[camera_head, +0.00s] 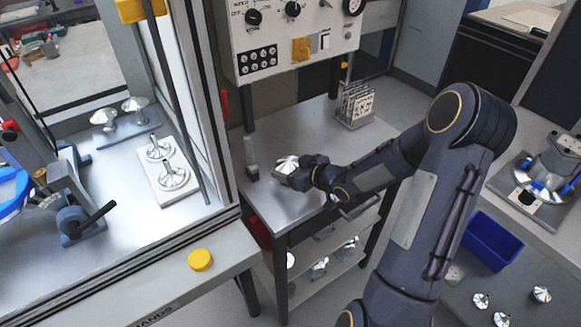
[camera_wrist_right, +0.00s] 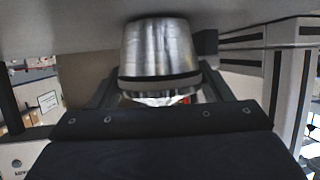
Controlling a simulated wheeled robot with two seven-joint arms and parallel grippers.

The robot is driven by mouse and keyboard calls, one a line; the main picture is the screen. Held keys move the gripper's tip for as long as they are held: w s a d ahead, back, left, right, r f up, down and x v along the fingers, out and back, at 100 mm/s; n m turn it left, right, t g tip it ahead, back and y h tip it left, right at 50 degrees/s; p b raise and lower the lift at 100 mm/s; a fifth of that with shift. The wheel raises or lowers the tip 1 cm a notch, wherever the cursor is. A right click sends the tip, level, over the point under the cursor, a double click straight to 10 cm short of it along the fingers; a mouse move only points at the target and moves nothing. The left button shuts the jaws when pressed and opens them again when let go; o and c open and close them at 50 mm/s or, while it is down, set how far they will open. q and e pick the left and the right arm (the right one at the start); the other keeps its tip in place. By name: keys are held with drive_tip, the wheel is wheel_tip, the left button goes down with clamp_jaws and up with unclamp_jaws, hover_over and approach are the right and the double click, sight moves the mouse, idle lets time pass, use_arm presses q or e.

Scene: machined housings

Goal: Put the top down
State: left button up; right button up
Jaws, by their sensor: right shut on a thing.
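The top, a shiny silvery metal part (camera_head: 287,163), is in the jaws of my right gripper (camera_head: 297,179) over the left part of the grey metal table (camera_head: 300,120). In the right wrist view, the top (camera_wrist_right: 160,50) is a smooth tapered metal body with a darker band near its rim. My right gripper (camera_wrist_right: 160,98) is shut on it, with a finger at each side. A grey surface fills the upper edge of that view close to the part; I cannot tell whether they touch. My left gripper is not in view.
A rack of plates (camera_head: 356,104) stands at the table's back right. A grey upright block (camera_head: 251,158) stands just left of the held part. A control panel (camera_head: 290,32) rises behind. Metal parts sit on a plate (camera_head: 160,188) inside the left machine. A blue bin (camera_head: 491,241) is at right.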

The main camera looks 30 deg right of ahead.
drive_tip(key=shift+f, duration=0.15)
drive_tip(key=o, duration=1.1)
